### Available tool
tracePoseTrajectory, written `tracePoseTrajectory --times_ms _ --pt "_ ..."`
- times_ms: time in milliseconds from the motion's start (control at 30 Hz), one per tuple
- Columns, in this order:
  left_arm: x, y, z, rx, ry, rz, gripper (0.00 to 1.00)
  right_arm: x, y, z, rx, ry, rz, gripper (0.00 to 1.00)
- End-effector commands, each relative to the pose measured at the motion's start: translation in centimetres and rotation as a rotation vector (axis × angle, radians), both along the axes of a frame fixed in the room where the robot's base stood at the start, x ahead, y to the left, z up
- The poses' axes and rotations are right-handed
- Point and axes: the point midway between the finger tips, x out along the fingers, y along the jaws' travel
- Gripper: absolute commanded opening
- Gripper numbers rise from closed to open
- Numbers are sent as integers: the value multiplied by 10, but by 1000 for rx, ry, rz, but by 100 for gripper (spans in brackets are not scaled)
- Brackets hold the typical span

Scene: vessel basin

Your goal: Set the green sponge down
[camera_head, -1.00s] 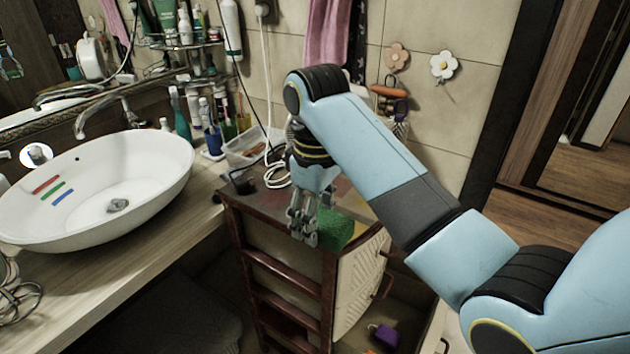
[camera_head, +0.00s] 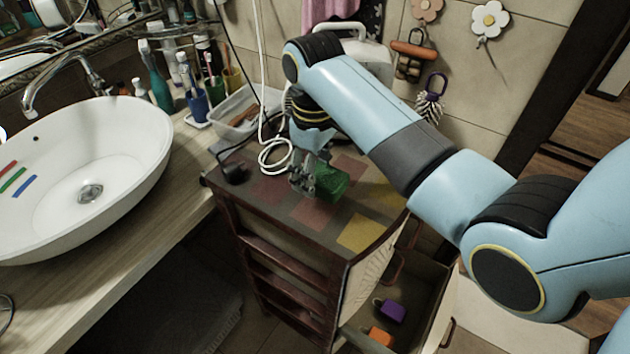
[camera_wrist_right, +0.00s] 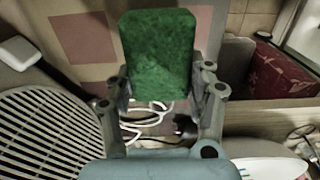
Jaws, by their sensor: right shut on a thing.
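The green sponge (camera_head: 330,181) is at my right gripper (camera_head: 306,182) over the checkered top of the wooden cabinet (camera_head: 300,206). In the right wrist view the sponge (camera_wrist_right: 158,52) sits upright between the two fingers of my right gripper (camera_wrist_right: 160,90), which is shut on it. I cannot tell whether the sponge touches the cabinet top. My left gripper is not in view.
A white basin (camera_head: 100,160) stands on the wooden counter at left. The yellow-squared front right of the top (camera_head: 362,233) is clear. An open drawer below holds a purple thing (camera_head: 390,310).

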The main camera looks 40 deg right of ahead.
Motion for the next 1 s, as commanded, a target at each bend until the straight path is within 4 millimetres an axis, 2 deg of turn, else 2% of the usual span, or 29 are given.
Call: tracePoseTrajectory --times_ms 233,633,667,800,833,1000 --pt "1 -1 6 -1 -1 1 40 -1 -1 -35 -1 3 0 32" --pt "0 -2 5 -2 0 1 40 -1 0 -42 0 1 0 32" --pt "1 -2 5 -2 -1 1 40 0 0 -42 0 1 0 56" --pt "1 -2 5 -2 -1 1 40 -1 -1 -41 0 1 0 74" --pt "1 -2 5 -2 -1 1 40 -1 -1 -41 0 1 0 77" --pt "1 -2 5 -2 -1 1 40 -1 -1 -41 0 1 0 77"
